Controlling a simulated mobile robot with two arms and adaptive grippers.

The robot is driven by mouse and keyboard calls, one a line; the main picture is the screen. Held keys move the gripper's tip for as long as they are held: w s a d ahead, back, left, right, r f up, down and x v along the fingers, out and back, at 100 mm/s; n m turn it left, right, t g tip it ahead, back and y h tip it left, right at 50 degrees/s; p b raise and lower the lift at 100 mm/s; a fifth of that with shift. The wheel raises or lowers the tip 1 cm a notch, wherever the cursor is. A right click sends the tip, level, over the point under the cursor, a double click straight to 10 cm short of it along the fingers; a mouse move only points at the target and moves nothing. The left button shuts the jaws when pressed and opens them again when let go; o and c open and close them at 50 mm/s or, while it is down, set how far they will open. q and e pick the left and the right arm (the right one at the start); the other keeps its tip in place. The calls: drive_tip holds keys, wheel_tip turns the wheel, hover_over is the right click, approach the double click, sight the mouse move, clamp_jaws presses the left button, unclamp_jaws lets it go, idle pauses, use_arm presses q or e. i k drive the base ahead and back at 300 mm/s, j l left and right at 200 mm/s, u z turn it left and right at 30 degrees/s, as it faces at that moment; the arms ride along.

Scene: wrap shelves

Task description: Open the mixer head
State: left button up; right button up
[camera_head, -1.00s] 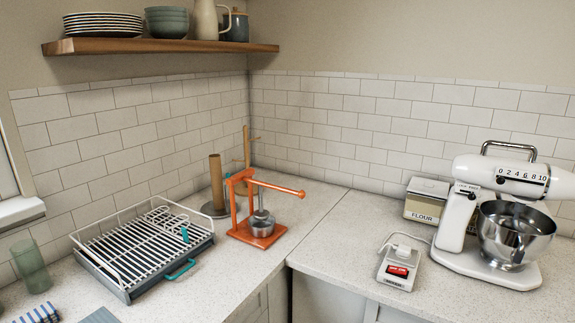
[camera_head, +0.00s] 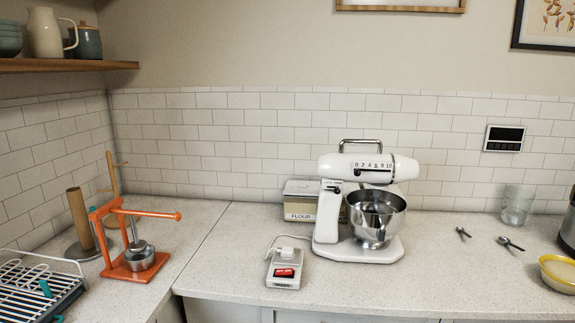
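The white stand mixer (camera_head: 326,218) stands on the counter, right of the middle of the head view. Its mixer head (camera_head: 348,167), with a numbered dial strip and a metal handle (camera_head: 361,142) on top, lies level over the bowl, so it is down. The steel mixing bowl (camera_head: 376,222) sits under the head on the mixer's base. A small lever (camera_head: 333,187) shows on the mixer's neck. Neither of my grippers is in view.
A flour box (camera_head: 300,204) stands behind the mixer at left. A white device with a red switch (camera_head: 285,268) lies front left of it. An orange press (camera_head: 133,262) stands farther left. Measuring spoons (camera_head: 508,244), a glass (camera_head: 517,206) and a yellow bowl (camera_head: 558,272) are right. Counter front is clear.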

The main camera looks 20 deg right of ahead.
sight(334, 168)
drive_tip(key=z, duration=1.25)
